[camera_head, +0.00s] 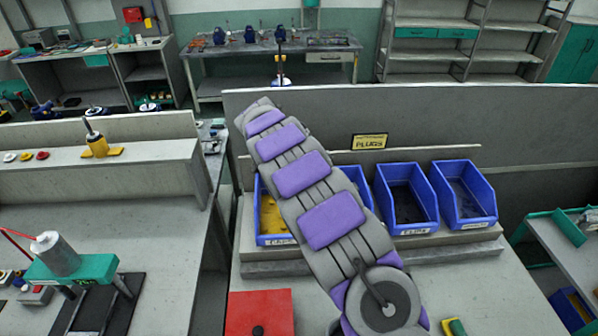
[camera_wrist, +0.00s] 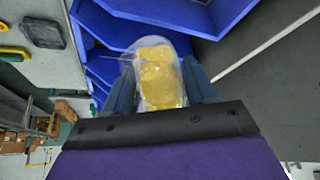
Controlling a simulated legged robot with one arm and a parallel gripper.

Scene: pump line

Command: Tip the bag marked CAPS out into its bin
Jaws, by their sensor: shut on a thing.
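My gripper (camera_wrist: 160,80) is shut on a clear bag (camera_wrist: 160,62) in the wrist view. The bag holds yellow pieces, and any marking on it cannot be read. The bag lies against the edge of blue bins (camera_wrist: 125,35) in that picture; the gap between them cannot be judged. In the head view my own arm hides the gripper and bag. A row of blue bins stands on the bench: the left bin (camera_head: 262,238) has yellow pieces in it, one is mostly behind my arm, and two stand at right (camera_head: 408,200) (camera_head: 463,192). Their labels are too small to read surely.
A yellow sign reading PLUGS (camera_head: 369,141) is on the low wall behind the bins. A red mat (camera_head: 259,312) and a yellow-green item (camera_head: 453,327) lie on the bench (camera_head: 490,290) in front. A bench with a green fixture (camera_head: 70,268) stands at left.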

